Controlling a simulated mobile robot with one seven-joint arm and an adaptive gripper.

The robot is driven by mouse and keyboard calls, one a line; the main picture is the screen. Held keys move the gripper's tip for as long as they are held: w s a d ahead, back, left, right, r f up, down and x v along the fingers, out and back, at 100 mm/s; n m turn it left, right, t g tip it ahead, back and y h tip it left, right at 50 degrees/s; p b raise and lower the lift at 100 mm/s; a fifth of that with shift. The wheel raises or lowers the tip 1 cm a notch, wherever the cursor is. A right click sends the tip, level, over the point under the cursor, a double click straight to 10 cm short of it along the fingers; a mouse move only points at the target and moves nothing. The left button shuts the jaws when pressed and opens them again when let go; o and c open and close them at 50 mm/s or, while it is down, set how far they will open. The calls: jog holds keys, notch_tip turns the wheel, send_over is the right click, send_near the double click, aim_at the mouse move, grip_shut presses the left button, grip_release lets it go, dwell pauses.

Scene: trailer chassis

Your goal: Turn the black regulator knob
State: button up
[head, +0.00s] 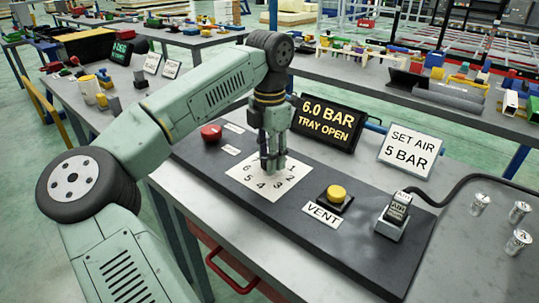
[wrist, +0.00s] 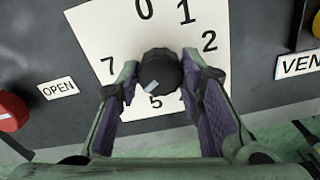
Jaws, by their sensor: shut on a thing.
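The black regulator knob (wrist: 160,68) sits on a white number dial (wrist: 118,40) in the wrist view. Its pale mark points down and left, to the left of the 5; the 6 is hidden by a finger there. My gripper (head: 272,163) reaches down over the dial (head: 250,184) in the head view, with one finger on each side of the knob, shut on it. In the head view the fingers mostly hide the knob. A display (head: 327,121) reads "6.0 BAR TRAY OPEN". A sign (head: 409,149) reads "SET AIR 5 BAR".
A red button (head: 211,132) stands left of the dial, and a yellow VENT button (head: 336,194) stands right of it. A grey AIR-labelled block (head: 394,217) with a black hose is farther right. Several small metal cylinders (head: 480,204) stand at the right.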

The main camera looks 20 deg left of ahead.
jog(key=o, duration=1.2)
jog(key=shift+c, duration=0.2)
notch_tip(320, 180, up, 12)
